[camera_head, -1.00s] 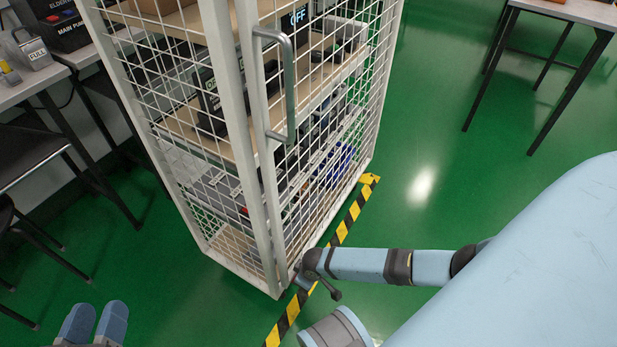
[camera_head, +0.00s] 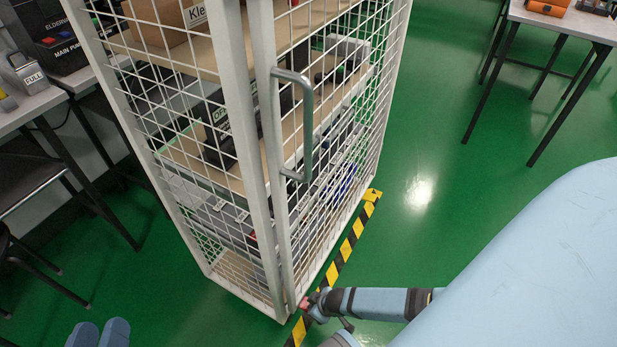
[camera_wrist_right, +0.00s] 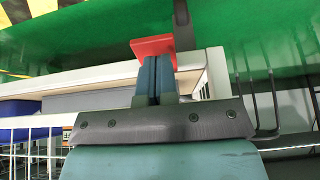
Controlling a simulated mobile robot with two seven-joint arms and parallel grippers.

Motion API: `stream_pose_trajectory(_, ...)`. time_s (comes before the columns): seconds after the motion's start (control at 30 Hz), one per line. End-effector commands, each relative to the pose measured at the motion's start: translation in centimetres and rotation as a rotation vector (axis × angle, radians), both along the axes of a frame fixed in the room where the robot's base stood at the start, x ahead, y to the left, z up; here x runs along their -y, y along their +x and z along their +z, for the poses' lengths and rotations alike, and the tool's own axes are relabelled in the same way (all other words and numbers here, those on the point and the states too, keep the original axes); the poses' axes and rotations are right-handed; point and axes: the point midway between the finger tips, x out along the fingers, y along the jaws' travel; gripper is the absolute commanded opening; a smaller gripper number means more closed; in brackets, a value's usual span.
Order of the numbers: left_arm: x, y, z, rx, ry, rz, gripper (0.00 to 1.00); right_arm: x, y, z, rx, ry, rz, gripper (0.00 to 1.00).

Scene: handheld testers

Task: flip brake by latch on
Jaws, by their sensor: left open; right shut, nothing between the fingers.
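A small red part (camera_head: 304,302), probably the brake, shows at the foot of the white mesh cage (camera_head: 262,150), by the lower end of the door edge. In the right wrist view a red flat piece (camera_wrist_right: 152,47) sits at the tips of my right gripper (camera_wrist_right: 155,72). The fingers are shut together, with nothing between them; I cannot tell if they touch it. In the head view my right arm reaches the cage foot, and its fingertips are not clear. My left gripper (camera_head: 99,334) is open and empty at the lower left, away from the cage.
The cage door has a grey handle (camera_head: 307,125), and boxes stand on the shelves inside. Yellow-black tape (camera_head: 345,250) runs along the cage's right side. Tables stand at left (camera_head: 30,108) and upper right (camera_head: 570,17). Green floor is clear at right.

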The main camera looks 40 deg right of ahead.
Motion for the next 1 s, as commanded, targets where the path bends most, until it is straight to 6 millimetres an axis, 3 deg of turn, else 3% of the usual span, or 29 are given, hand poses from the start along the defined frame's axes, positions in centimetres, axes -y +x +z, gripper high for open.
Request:
stream_pose_trajectory(0.13,0.0,-0.4,-0.2,-0.010,-0.001,-0.002,0.43,-0.1,0.1,0.0,-0.006,-0.002,0.001,0.00)
stream_pose_trajectory(0.63,0.0,-0.2,2.0,0.006,0.008,-0.009,0.43,-0.1,0.1,1.7,-0.008,-0.002,0.000,0.00)
stream_pose_trajectory(1.0,0.0,-0.2,2.0,0.007,0.007,-0.008,0.43,-0.1,0.1,1.6,-0.009,-0.003,0.000,0.00)
